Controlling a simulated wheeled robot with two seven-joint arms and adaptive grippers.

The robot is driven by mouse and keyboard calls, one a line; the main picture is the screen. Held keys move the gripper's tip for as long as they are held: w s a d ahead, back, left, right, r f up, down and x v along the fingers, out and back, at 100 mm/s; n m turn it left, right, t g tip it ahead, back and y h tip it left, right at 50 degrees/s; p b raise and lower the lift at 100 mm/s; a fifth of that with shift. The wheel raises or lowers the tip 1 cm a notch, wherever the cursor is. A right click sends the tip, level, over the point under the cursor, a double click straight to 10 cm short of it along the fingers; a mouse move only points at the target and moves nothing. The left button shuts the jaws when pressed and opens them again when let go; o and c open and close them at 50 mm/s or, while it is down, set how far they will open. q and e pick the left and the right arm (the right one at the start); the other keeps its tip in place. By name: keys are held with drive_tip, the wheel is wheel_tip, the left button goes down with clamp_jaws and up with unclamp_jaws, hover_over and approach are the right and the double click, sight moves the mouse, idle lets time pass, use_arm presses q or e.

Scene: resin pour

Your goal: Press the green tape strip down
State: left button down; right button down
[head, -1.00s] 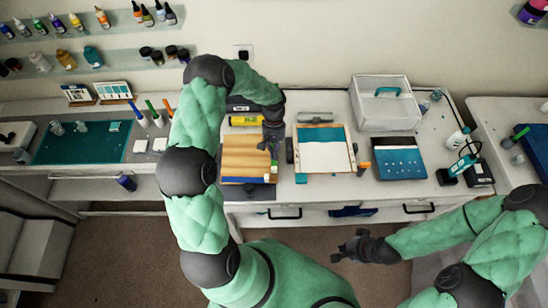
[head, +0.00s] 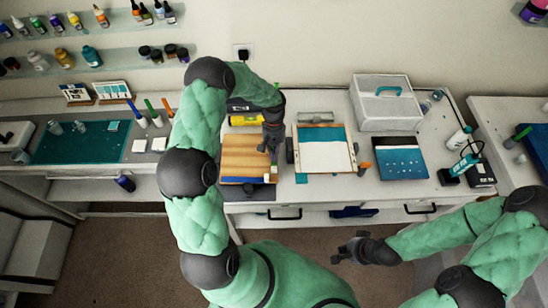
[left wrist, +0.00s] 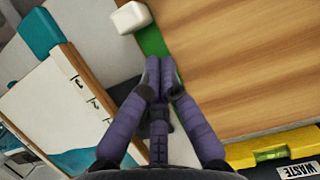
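The wooden board (head: 243,157) lies on the bench in front of my left arm. The green tape strip (left wrist: 152,40) shows in the left wrist view along the board's edge, partly hidden by my fingers. My left gripper (left wrist: 158,68) has its fingertips together over the strip, with nothing visible between them. Whether they touch it I cannot tell. In the head view the left gripper (head: 270,148) is at the board's right edge. A white block (left wrist: 131,17) sits beside the strip's far end. My right gripper (head: 347,250) is open and empty in front of the bench.
A framed panel (head: 347,128) with a white and teal face lies right of the board. A yellow spirit level (left wrist: 265,156) lies along another board edge.

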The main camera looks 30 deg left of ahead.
use_arm(q)
drive_tip(key=shift+s+d, duration=0.1)
drive_tip(key=shift+s+d+f, duration=0.25)
drive_tip(key=shift+s+d, duration=0.05)
drive_tip(key=shift+s, duration=0.2)
drive_tip(key=shift+w+r+p, duration=0.1)
drive_tip(key=shift+r+p, duration=1.35)
drive_tip(key=shift+r, duration=1.2)
drive_tip(key=shift+f, duration=0.1)
